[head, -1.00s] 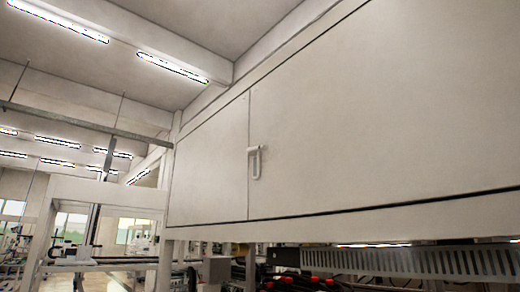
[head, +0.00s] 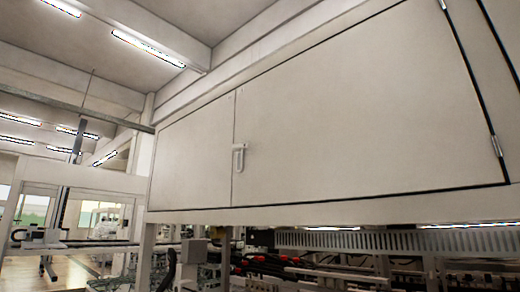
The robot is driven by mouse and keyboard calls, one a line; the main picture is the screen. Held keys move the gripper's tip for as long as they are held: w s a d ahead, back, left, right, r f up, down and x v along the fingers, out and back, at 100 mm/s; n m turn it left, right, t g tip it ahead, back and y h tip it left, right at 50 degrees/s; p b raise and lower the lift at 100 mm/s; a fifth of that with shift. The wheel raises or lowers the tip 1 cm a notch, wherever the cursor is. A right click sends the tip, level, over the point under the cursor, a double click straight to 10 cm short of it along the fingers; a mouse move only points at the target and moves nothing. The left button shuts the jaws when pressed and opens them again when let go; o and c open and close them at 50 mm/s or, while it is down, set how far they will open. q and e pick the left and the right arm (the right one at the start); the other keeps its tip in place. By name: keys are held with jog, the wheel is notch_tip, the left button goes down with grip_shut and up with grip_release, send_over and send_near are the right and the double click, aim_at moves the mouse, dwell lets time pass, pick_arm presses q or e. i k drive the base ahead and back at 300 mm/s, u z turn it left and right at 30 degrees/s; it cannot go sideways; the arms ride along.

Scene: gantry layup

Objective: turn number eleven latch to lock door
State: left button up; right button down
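A white handle-like latch (head: 239,157) sits left of the middle in the head view, at the seam between two cabinet door panels. Its long part hangs downward. The wide right door panel (head: 350,120) and the narrower left panel (head: 190,155) look flush and closed. No number is readable on the latch or the doors. Neither of my grippers is in view.
Metal hinges (head: 496,146) show at the right edge of the wide door. Below the cabinet are a slotted grey rail (head: 400,241) and machinery with red parts (head: 262,262). A white frame (head: 75,175) stands at the left, with open floor beyond.

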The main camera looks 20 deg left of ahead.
aim_at(237, 148)
jog(key=u, duration=0.05)
jog(key=i, duration=0.95)
jog(key=u, duration=0.65)
